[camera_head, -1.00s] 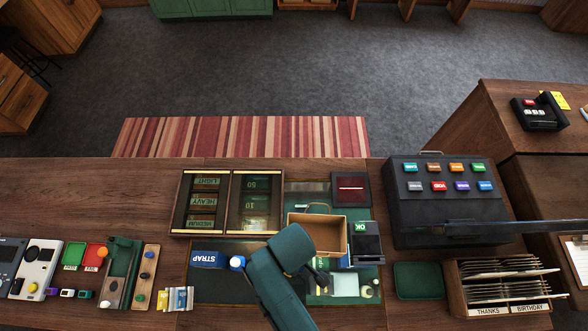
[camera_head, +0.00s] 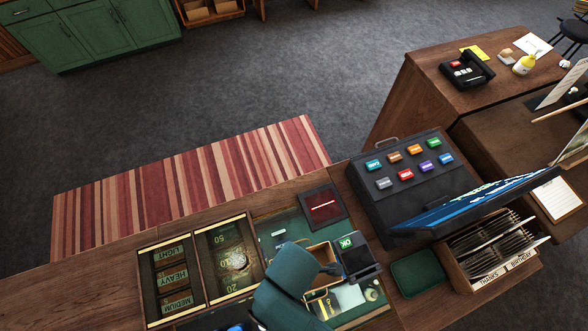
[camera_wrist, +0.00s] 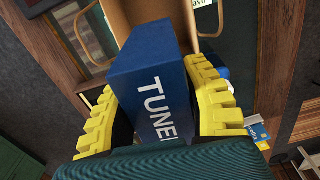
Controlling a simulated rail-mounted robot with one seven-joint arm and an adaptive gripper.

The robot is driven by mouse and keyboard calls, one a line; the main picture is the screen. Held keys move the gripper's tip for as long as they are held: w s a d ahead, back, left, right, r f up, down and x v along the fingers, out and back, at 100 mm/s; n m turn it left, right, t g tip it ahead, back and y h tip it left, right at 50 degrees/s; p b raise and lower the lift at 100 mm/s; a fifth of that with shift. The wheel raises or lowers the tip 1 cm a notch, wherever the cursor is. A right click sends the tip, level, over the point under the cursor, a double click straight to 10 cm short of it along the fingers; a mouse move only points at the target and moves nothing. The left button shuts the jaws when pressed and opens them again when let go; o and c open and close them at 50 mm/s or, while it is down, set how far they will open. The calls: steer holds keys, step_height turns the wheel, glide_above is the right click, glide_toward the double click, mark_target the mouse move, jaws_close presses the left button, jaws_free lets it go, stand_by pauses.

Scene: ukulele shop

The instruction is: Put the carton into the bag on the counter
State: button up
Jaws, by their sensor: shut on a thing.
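The carton (camera_wrist: 150,75) is a dark blue box with white "TUNER" lettering, in the middle of the wrist view. My gripper (camera_wrist: 155,85) has yellow ridged fingers on both sides of it and is shut on it. The bag (camera_wrist: 150,15) is brown and open-topped, just beyond the carton's far end in the wrist view. In the head view the bag (camera_head: 322,252) stands on the counter, partly hidden by my green arm. The carton is hidden in the head view. I cannot tell whether the carton is above the bag's opening.
A card reader (camera_head: 357,258) with a green OK label stands close right of the bag. Wooden trays of strings (camera_head: 226,257) lie to its left. A black register (camera_head: 400,178) with coloured buttons and a card rack (camera_head: 495,245) stand further right. A dark red pad (camera_head: 323,204) lies behind.

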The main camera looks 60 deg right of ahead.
step_height(320, 180, down, 2)
steer(key=shift+f+b, duration=0.1)
steer(key=shift+b, duration=0.85)
steer(key=shift+w+f+b, duration=0.1)
steer(key=shift+f+b, duration=1.8)
steer(key=shift+f, duration=3.45)
steer(key=o, duration=1.3)
steer(key=shift+c, duration=0.2)
step_height(320, 180, up, 12)
steer(key=shift+r, duration=0.1)
